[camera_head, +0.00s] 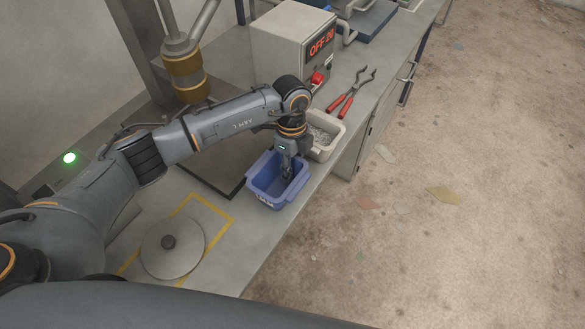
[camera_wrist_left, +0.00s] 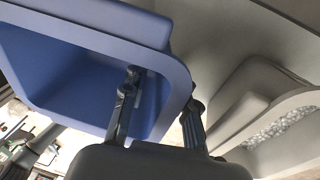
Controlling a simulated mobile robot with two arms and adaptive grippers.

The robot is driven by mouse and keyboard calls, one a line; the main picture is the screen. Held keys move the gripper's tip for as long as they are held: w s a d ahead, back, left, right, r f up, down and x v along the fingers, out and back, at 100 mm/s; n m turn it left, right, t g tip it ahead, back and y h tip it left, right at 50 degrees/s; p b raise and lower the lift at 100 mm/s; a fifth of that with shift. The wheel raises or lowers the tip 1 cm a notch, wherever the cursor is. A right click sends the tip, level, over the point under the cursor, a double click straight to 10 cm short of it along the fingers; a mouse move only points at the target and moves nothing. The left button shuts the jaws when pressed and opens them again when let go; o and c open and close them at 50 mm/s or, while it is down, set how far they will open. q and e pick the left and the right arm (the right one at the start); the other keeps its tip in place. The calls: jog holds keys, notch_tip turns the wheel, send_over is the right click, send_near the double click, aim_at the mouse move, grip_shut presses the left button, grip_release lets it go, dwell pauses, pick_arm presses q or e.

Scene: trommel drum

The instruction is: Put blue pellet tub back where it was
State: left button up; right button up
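The blue pellet tub (camera_head: 265,194) is an open box with a label on its front, near the bench's front edge. In the left wrist view the tub (camera_wrist_left: 75,75) fills the upper left. My left gripper (camera_head: 288,172) reaches down at the tub's right side. In the wrist view its fingers (camera_wrist_left: 164,92) straddle the tub's wall, one inside and one outside, and look closed on it. I cannot tell whether the tub touches the bench. My right gripper is not in view.
A beige tub with pale pellets (camera_head: 326,136) stands close behind the blue one. A yellow-outlined area (camera_head: 213,207) with a round lid (camera_head: 172,247) lies to the left. Red-handled tongs (camera_head: 345,103) and a control box (camera_head: 290,44) reading "OFF" are farther back.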

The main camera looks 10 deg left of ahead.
pick_arm(q)
jog(key=shift+r, duration=0.1)
notch_tip(320, 180, up, 12)
jog(key=w+b, duration=0.1)
jog(key=b, duration=0.1)
jog(key=shift+w+a, duration=0.3)
jog(key=shift+w, duration=0.05)
